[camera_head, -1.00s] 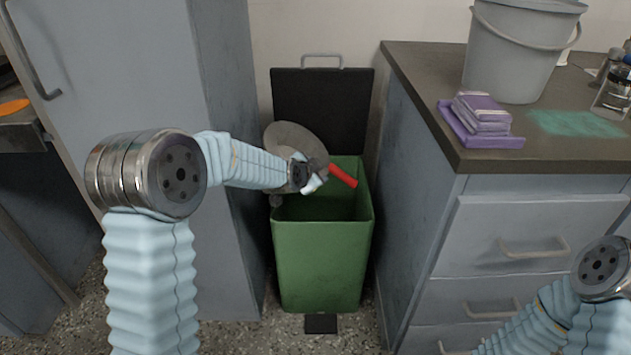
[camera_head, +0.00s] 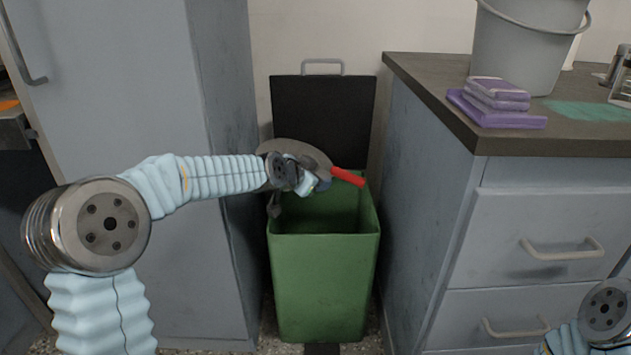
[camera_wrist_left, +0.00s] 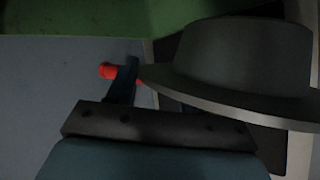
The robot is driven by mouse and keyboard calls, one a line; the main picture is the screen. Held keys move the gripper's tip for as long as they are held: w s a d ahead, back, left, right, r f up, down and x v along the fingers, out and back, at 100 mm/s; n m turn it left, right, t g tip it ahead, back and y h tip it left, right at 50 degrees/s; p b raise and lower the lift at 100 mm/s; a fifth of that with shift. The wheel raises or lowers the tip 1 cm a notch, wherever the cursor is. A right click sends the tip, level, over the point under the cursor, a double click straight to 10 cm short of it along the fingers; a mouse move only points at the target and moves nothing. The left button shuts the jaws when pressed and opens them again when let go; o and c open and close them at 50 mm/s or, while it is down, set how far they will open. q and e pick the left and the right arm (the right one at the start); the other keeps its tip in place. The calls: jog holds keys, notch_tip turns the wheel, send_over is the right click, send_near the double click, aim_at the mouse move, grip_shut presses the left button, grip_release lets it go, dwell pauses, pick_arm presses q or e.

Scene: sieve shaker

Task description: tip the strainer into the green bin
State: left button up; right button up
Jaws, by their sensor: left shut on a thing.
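The green bin (camera_head: 322,285) stands on the floor between two grey cabinets, its black lid (camera_head: 322,112) upright behind it. The strainer (camera_head: 300,150), a grey bowl with a red handle (camera_head: 348,177), is above the bin's mouth, tilted. My left gripper (camera_head: 314,186) is shut on it near the handle. In the left wrist view the strainer's dark bowl and rim (camera_wrist_left: 245,65) fill the upper right, and the red handle end (camera_wrist_left: 107,71) shows beside a finger. The strainer's inside is hidden. My right gripper is out of view; only part of that arm shows at the lower right.
A tall grey cabinet (camera_head: 110,130) stands close to the bin's left. Glassware (camera_head: 622,90) is at the right edge.

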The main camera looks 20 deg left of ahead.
pick_arm(q)
jog(key=shift+a+b, duration=0.15)
jog(key=shift+b, duration=0.35)
jog(key=shift+a+r+n+h, duration=0.1)
jog(key=shift+r+n+h, duration=0.1)
jog(key=shift+n+h, duration=0.2)
jog(key=shift+r+n+h, duration=0.5)
jog(key=shift+r+n, duration=0.05)
jog(key=shift+n, duration=0.05)
jog(key=shift+r+t, duration=0.1)
jog(key=shift+t, duration=0.2)
